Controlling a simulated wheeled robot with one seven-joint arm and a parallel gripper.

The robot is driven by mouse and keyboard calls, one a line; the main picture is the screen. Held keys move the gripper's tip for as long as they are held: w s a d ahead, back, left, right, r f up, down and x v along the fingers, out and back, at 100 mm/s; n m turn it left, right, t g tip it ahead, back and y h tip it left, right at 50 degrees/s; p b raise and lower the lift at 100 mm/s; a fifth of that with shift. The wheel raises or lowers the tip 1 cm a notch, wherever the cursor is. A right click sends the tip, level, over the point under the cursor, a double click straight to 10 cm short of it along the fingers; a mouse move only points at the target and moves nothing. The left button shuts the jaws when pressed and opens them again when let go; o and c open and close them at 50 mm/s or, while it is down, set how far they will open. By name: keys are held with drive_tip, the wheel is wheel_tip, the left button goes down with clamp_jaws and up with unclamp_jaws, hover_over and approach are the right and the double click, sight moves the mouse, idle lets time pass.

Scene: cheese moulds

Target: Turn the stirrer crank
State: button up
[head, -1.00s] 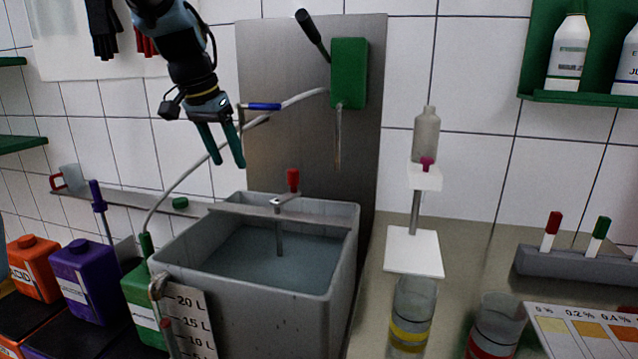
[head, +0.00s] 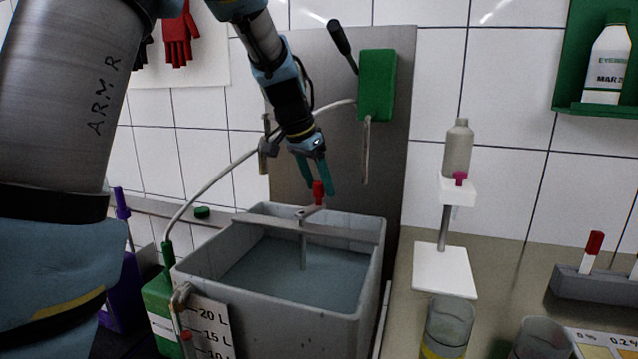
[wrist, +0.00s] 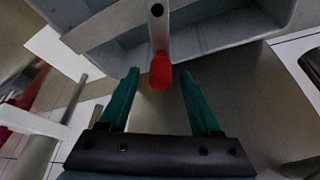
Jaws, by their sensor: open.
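The stirrer crank has a red handle (head: 318,192) on a short metal arm above the crossbar (head: 290,226) of the grey tank (head: 270,311). Its shaft goes down into the bluish liquid. My gripper (head: 320,180) is open, with teal fingers pointing down just above and around the red handle in the head view. In the wrist view the red handle (wrist: 160,72) stands just beyond the fingertips, centred between them. The open gripper (wrist: 157,82) is empty. I cannot tell whether a finger touches the handle.
A green box with a black lever (head: 376,85) hangs on the metal panel behind the tank. A pale hose (head: 215,183) curves along the left. A stand with a bottle (head: 457,148) and a beaker (head: 447,326) are on the right.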

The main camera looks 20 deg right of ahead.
drive_tip(key=shift+f, duration=0.3)
clamp_jaws()
idle(0.4)
idle(0.9)
